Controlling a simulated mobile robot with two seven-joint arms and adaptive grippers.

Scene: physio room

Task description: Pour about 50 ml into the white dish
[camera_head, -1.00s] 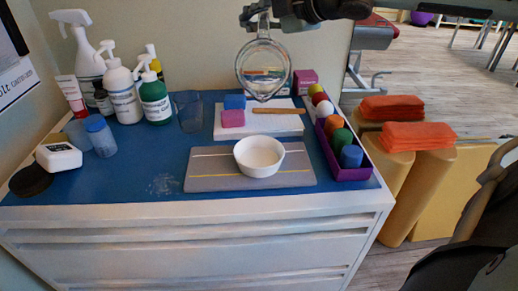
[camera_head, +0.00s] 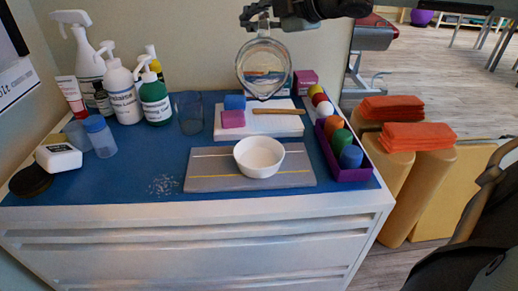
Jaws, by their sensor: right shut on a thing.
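The white dish (camera_head: 259,157) stands upright on a grey mat with yellow lines (camera_head: 212,177) on the blue-topped cabinet. Its inside looks plain white; I cannot tell whether it holds liquid. My right gripper (camera_head: 266,20) is at the top of the view, shut on a clear glass jug (camera_head: 264,67). The jug hangs tilted above and behind the dish in the picture, apart from it, its narrow spout end pointing down. I see no stream of liquid, and the jug's contents are hard to make out. My left gripper is not in view.
A white board (camera_head: 285,124) with blue and pink blocks and a wooden stick lies behind the dish. A purple tray (camera_head: 349,173) of coloured items is on the right. A clear glass (camera_head: 188,113), bottles (camera_head: 123,95) and jars crowd the left.

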